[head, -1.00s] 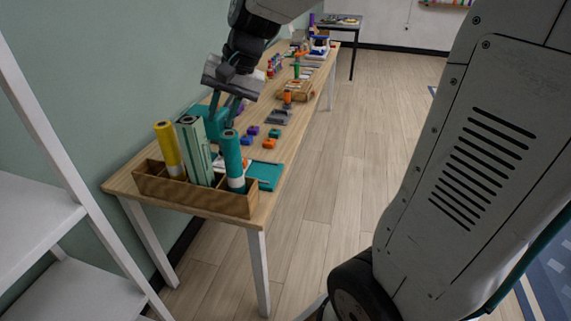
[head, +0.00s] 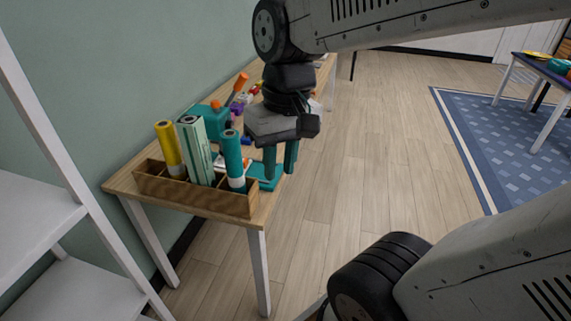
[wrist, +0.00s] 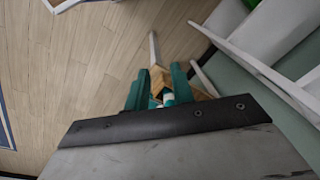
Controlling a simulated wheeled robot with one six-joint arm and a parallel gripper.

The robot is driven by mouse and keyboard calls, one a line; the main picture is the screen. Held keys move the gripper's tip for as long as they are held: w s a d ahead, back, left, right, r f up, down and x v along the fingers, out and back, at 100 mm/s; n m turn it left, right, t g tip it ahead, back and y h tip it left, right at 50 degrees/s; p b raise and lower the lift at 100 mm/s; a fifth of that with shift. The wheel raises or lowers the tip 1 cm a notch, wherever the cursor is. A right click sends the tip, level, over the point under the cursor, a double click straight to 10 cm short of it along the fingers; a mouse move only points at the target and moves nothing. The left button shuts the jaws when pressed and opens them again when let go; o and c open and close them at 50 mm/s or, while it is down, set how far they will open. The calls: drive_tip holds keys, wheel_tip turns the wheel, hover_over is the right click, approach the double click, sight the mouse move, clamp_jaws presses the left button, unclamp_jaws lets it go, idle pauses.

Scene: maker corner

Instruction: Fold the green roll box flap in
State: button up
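The green roll box (head: 196,150) is a tall, light green box standing upright in the middle of a wooden holder (head: 207,199) at the table's near end. Its dark-ringed top end shows in the head view, but I cannot make out how its flap lies. A yellow roll (head: 170,149) stands left of it and a teal roll (head: 233,157) right of it. My gripper (head: 281,170) is to the right of the holder, pointing down, its teal fingers apart and nothing between them. In the wrist view my fingers (wrist: 160,75) also show apart, with the green box not clearly visible.
A teal device (head: 210,122) and an upright orange-handled tool (head: 238,84) stand behind the holder. White shelving (head: 50,200) is at the left, the wall behind. Open floor (head: 345,200) lies right of the table.

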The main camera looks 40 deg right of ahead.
drive_tip(key=shift+s+d+f, duration=0.1)
drive_tip(key=shift+s, duration=0.5)
